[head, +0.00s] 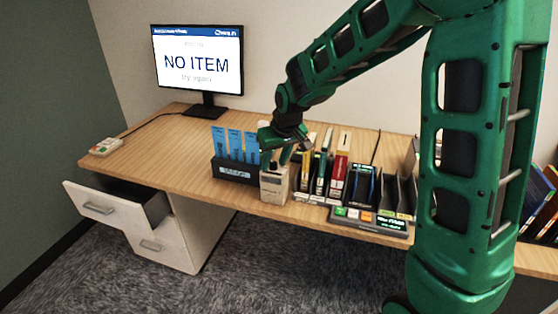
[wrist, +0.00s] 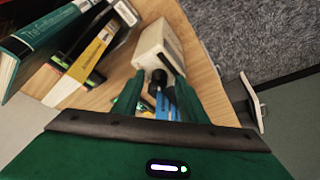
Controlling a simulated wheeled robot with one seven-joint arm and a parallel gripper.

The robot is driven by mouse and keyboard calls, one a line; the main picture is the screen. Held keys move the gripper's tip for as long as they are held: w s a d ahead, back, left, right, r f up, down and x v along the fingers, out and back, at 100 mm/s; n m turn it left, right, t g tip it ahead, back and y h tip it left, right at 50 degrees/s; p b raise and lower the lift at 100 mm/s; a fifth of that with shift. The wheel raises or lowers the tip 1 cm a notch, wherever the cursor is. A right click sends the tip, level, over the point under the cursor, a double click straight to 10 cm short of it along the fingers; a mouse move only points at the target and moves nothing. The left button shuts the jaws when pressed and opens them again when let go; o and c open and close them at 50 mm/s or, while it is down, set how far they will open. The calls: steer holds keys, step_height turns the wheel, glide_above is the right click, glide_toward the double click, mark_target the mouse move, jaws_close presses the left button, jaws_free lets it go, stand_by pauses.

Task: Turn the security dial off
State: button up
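A beige box (head: 274,185) stands at the desk's front edge, with a dark knob on its top that looks like the security dial. In the wrist view the box (wrist: 157,42) is ahead of my fingers and the dark dial (wrist: 160,77) shows between them. My gripper (head: 278,160) is just above the box in the head view and partly hides the dial. In the wrist view my gripper (wrist: 159,90) has its fingers apart, one on each side of the dial, with gaps showing. I cannot tell which setting the dial has.
A dark holder (head: 236,173) with blue cards stands left of the box. Upright books (head: 338,177) and a sorter with coloured buttons (head: 368,219) stand to the right. A monitor (head: 197,62) reads "NO ITEM". A drawer (head: 110,207) is open at left. The desk's left part is mostly clear.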

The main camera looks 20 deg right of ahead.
steer(key=shift+r, duration=0.1)
steer(key=shift+r, duration=0.2)
steer(key=v, duration=1)
steer(key=shift+r, duration=0.1)
steer(key=s+d+f+m+g+h, duration=0.15)
steer(key=s+d+m, duration=0.25)
steer(key=s+d, duration=1.05)
steer(key=s+d+f+m+g, duration=0.1)
steer(key=s+d+m, duration=0.1)
steer(key=s, duration=0.7)
steer(key=s+d+f+m+g, duration=0.2)
steer(key=s, duration=0.8)
steer(key=shift+s+f+y, duration=0.15)
steer(key=shift+s+y, duration=0.2)
steer(key=shift+y, duration=0.1)
